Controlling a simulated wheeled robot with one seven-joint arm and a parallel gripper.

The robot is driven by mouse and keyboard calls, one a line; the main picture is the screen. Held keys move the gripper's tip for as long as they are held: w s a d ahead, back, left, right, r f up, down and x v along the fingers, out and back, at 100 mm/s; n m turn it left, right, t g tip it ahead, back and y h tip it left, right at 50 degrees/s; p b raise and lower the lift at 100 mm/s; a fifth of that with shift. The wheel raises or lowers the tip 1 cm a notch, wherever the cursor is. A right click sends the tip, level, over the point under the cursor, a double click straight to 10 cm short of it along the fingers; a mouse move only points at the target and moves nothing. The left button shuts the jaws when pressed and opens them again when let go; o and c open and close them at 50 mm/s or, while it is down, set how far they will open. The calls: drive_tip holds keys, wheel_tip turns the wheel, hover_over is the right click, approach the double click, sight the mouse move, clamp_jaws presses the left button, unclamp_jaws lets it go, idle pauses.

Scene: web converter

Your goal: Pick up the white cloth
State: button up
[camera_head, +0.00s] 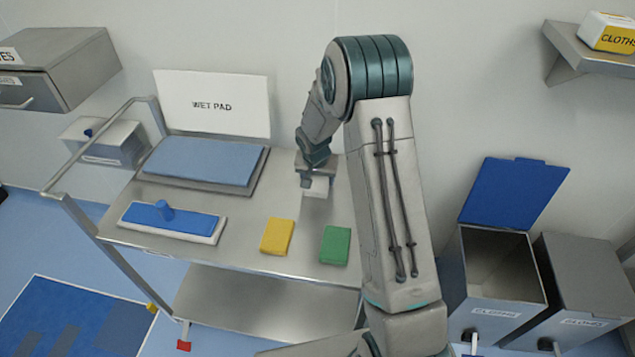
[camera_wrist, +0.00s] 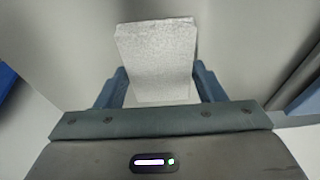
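The white cloth (camera_head: 318,187) is a folded, pale block at my gripper, over the right back part of the steel trolley top. In the wrist view the cloth (camera_wrist: 158,55) fills the space between the two blue-grey fingers, and its sides meet them. My gripper (camera_head: 314,178) points down and is shut on the cloth; it also shows in the wrist view (camera_wrist: 160,88). The cloth appears to be just above the trolley top; any gap beneath it is hard to judge.
The trolley (camera_head: 230,255) also carries a yellow cloth (camera_head: 277,237), a green cloth (camera_head: 336,245), a blue-topped mop pad (camera_head: 172,222) and a blue wet pad tray (camera_head: 205,160) with a sign. Bins (camera_head: 498,285) stand at right, one with its blue lid up.

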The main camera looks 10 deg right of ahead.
sight(318, 181)
drive_tip(key=shift+r, duration=0.2)
drive_tip(key=shift+r, duration=0.65)
wheel_tip(318, 181, up, 3)
drive_tip(key=shift+d+f+b, duration=0.1)
drive_tip(key=shift+f+b, duration=0.05)
drive_tip(key=shift+b, duration=0.35)
drive_tip(key=shift+s+d+r+b, duration=0.2)
drive_tip(key=shift+s+d+r, duration=0.8)
drive_tip(key=shift+d, duration=0.7)
drive_tip(key=shift+s+d+r+b, duration=0.25)
drive_tip(key=shift+s+d+r, duration=0.6)
drive_tip(key=shift+d+r, duration=0.6)
drive_tip(key=shift+s+d+r+b, duration=0.2)
drive_tip(key=shift+s+d+r, duration=0.7)
drive_tip(key=shift+d, duration=1)
drive_tip(key=shift+o, duration=0.4)
